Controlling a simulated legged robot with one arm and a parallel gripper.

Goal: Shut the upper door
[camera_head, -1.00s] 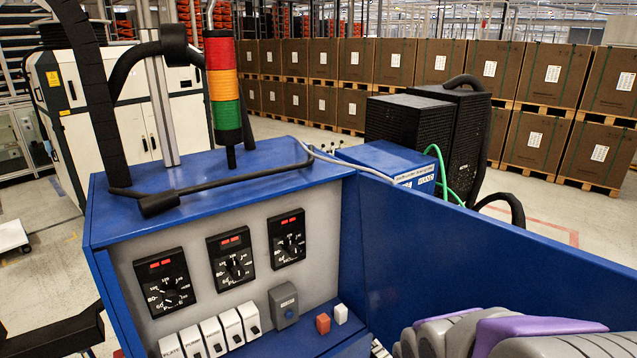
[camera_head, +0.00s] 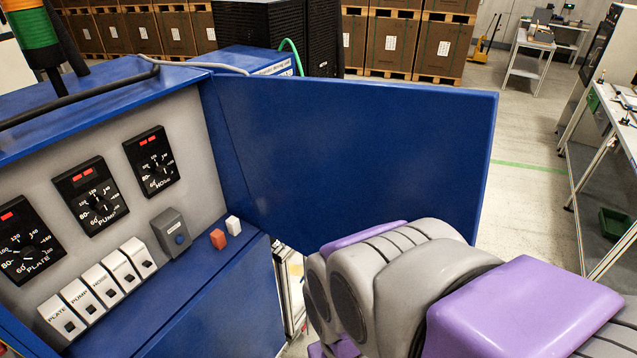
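The upper door (camera_head: 365,155) is a flat blue panel on the right side of the blue cabinet (camera_head: 225,300). It stands wide open, swung out to the right from the edge beside the control panel (camera_head: 190,120). The panel is uncovered and shows black dials, a row of white switches and a grey box with a blue button. My grey and purple arm is at the lower right, in front of the door's lower edge in the picture. My gripper is not in view, and I cannot tell whether the arm touches the door.
Stacked boxes (camera_head: 420,45) stand behind. A workbench (camera_head: 610,150) stands at the far right, with open floor (camera_head: 525,205) between it and the door.

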